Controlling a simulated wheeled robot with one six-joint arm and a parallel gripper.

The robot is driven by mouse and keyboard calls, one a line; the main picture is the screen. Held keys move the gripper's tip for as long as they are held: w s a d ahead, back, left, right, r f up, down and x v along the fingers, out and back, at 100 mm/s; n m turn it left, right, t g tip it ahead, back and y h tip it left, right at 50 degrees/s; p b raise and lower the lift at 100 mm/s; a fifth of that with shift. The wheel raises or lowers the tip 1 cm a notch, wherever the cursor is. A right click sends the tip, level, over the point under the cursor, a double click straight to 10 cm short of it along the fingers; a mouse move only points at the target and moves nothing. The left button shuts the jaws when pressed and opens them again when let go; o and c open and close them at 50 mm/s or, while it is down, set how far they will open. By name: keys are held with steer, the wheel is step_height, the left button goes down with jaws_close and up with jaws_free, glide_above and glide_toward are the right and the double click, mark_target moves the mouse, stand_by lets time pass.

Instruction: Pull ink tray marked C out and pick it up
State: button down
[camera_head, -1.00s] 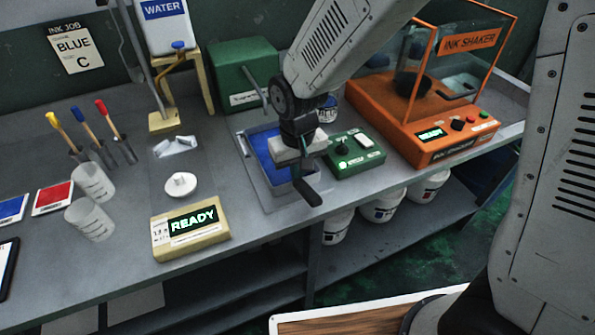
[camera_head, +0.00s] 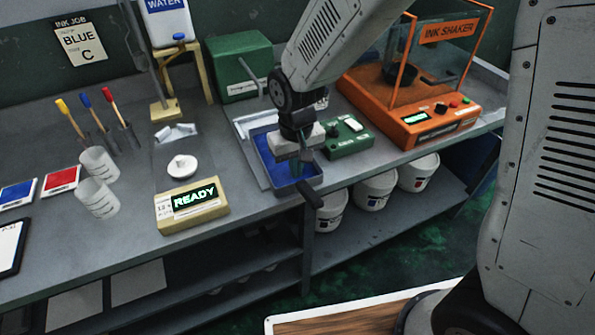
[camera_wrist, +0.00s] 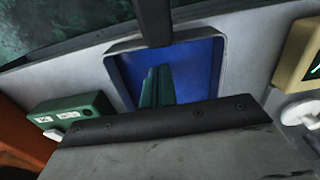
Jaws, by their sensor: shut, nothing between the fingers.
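The ink tray (camera_head: 263,168) is a grey open tray with a blue inside and a dark handle (camera_head: 310,194) on its front side. It sits on the bench, with the handle at the front edge. No letter C shows on it. The tray (camera_wrist: 122,75) also shows in the wrist view, with its dark handle (camera_wrist: 153,22) at the top. My gripper (camera_wrist: 157,70) is shut and empty. Its green fingers are over the blue inside of the tray, behind the handle; I cannot tell whether they touch it. In the head view my gripper (camera_head: 296,168) is over the tray.
A green box (camera_head: 347,138) stands right of the tray, and the orange ink shaker (camera_head: 420,118) beyond it. A scale reading READY (camera_head: 192,205) stands to the left. White buckets (camera_head: 374,190) are on the shelf below.

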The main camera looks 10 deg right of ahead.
steer(key=shift+w+a+r, duration=0.15)
steer(key=shift+w, duration=0.35)
steer(key=shift+w+a+r, duration=0.1)
steer(key=shift+w+r, duration=0.05)
steer(key=shift+w, duration=0.3)
step_height(320, 180, up, 9)
steer(key=s+d+r+m, duration=0.1)
steer(key=s+d+r, duration=0.2)
steer(key=s+d, duration=0.3)
steer(key=s+d+r+m, duration=0.1)
steer(key=s+d+r, duration=0.2)
steer(key=s+d, duration=0.3)
steer(key=s+d+r+t, duration=0.1)
steer(key=s+d+r, duration=0.2)
steer(key=s+d, duration=0.3)
steer(key=s, duration=0.4)
steer(key=shift+s+d+r+m, duration=0.15)
steer(key=shift+d+r+m, duration=0.15)
steer(key=shift+r+m, duration=0.1)
steer(key=c, duration=2)
jaws_free()
steer(key=shift+s+d+r, duration=0.1)
steer(key=shift+d+r, duration=0.05)
steer(key=o, duration=0.6)
steer(key=shift+d+r, duration=0.1)
steer(key=shift+d+m, duration=0.15)
steer(key=shift+m, duration=0.15)
